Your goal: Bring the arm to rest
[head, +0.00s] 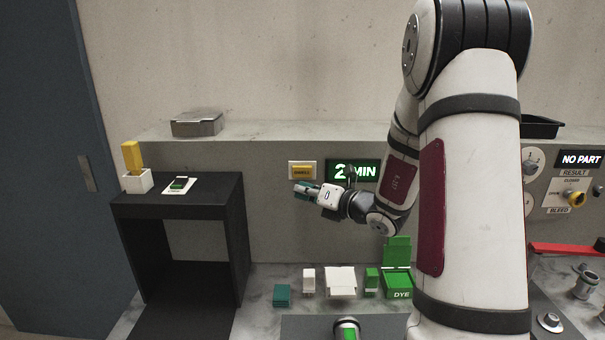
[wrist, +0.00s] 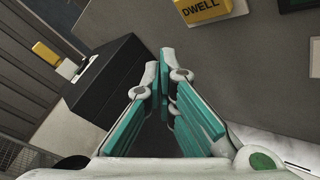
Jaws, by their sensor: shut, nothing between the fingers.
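My gripper (head: 307,190) is shut and empty, with teal finger pads, held in the air in front of the back wall. In the head view it points left, just below the yellow DWELL button (head: 302,172). In the wrist view my gripper (wrist: 164,85) has its fingers together, and the DWELL button (wrist: 205,10) shows above and to the right of them. My arm comes down from the upper right and hides part of the bench and wall behind it.
A black stand (head: 180,205) carries a white holder (head: 137,182) with a yellow block (head: 132,156). A green display (head: 353,171) reads "2 MIN", partly covered by my wrist. Below are a teal block (head: 282,295), a white card (head: 341,281) and a green DYE box (head: 397,282). A red handle (head: 565,249) lies right.

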